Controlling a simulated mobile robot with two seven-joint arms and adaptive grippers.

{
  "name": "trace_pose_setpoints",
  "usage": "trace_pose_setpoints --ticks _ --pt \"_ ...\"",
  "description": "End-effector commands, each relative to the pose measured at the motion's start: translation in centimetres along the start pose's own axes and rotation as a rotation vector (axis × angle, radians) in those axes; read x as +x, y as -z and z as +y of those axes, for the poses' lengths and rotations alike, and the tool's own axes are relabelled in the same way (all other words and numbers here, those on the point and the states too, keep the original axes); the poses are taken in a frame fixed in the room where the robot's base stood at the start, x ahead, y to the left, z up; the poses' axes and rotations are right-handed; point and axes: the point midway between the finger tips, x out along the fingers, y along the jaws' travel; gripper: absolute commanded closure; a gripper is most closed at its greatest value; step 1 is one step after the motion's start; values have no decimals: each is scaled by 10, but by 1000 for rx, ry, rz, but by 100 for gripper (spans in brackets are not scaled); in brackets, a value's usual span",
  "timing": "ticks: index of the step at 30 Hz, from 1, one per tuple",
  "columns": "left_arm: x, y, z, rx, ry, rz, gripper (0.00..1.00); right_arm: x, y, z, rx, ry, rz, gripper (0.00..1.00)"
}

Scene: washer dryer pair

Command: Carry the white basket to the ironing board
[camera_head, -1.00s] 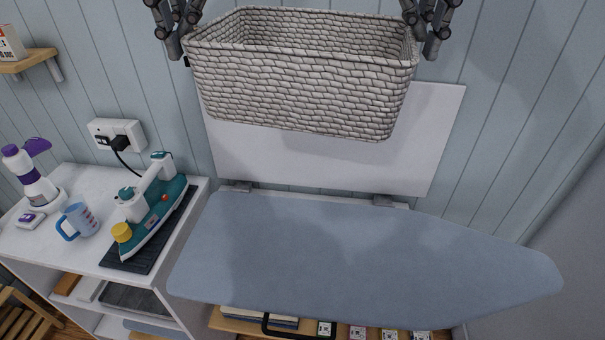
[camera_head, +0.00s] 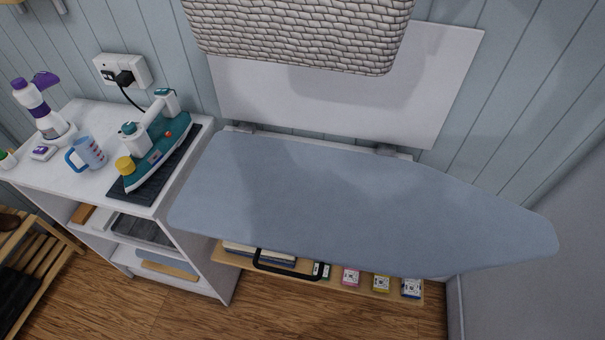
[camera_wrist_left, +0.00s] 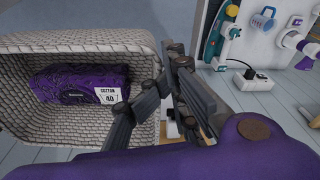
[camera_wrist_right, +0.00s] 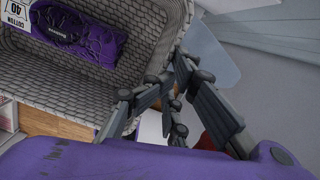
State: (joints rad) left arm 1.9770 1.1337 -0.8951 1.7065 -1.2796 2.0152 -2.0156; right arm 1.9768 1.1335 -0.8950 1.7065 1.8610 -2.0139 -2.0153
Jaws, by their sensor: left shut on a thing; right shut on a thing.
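The white woven basket (camera_head: 295,35) is at the top of the head view, cut off by the frame edge. It is held up in front of the wall panel, above the back of the blue ironing board (camera_head: 350,205). My left gripper (camera_wrist_left: 165,95) is shut on one end of the basket's rim in the left wrist view. My right gripper (camera_wrist_right: 165,90) is shut on the other end in the right wrist view. Neither gripper shows in the head view now. A folded purple cloth with a label (camera_wrist_left: 82,85) lies inside the basket. The ironing board's top is bare.
A teal iron (camera_head: 158,150) on a dark mat, a blue mug (camera_head: 88,153) and a purple-white bottle (camera_head: 40,105) stand on the white shelf unit (camera_head: 55,185) to the left. A low shelf with small boxes (camera_head: 350,277) is under the board. A grey surface borders the right.

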Motion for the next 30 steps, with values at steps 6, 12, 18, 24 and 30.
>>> trace_pose_setpoints --ticks 6,12,18,24,30 --pt "4 0 5 4 -12 5 100 4 2 6 -15 -12 -2 100" --pt "26 -3 5 5 -11 2 100 25 5 6 -16 -12 2 100" --pt "54 -6 5 5 -11 2 100 53 8 6 -16 -12 2 100" --pt "81 -9 5 3 -11 3 100 80 11 6 -14 -13 1 100" --pt "108 -12 5 4 -11 3 100 108 14 6 -15 -12 1 100"
